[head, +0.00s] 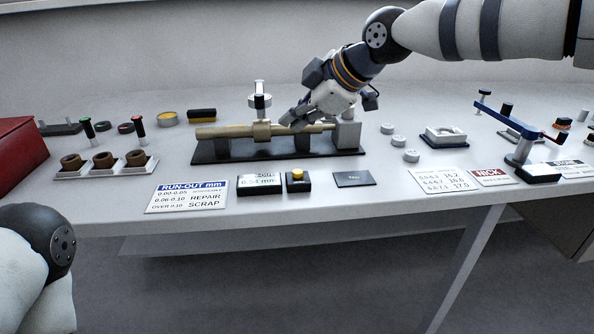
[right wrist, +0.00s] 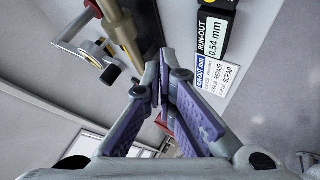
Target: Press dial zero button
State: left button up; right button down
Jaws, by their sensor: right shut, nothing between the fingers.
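The button (head: 297,174) is a small yellow-orange cap on a black box in front of the shaft fixture in the head view. To its left stands the run-out display (head: 259,184), which also shows in the right wrist view (right wrist: 214,38) and reads 0.54 mm. My right gripper (head: 287,122) hangs over the tan shaft, behind and above the button. Its purple fingers are shut and empty in the right wrist view (right wrist: 163,62).
The tan shaft (head: 224,131) lies across a black base (head: 204,153), with a dial gauge (head: 260,100) behind it. A run-out card (head: 187,196) and a dark plate (head: 354,179) flank the button.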

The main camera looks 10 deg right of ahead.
send_over(296, 173)
notch_tip(296, 173, down, 6)
jog(key=shift+r, duration=0.2)
pick_arm(q)
jog(key=shift+s+f+b, duration=0.3)
jog(key=shift+s+f, duration=0.1)
jog(key=shift+f, duration=0.05)
pick_arm(e)
jog(key=shift+f, duration=1)
jog(key=shift+f, duration=0.1)
jog(key=shift+f, duration=0.35)
jog(key=shift+f, duration=0.55)
dwell(0.5)
jog(key=shift+r, duration=0.1)
pick_arm(q)
jog(key=shift+w+r, duration=0.1)
pick_arm(e)
jog(key=shift+r, duration=0.9)
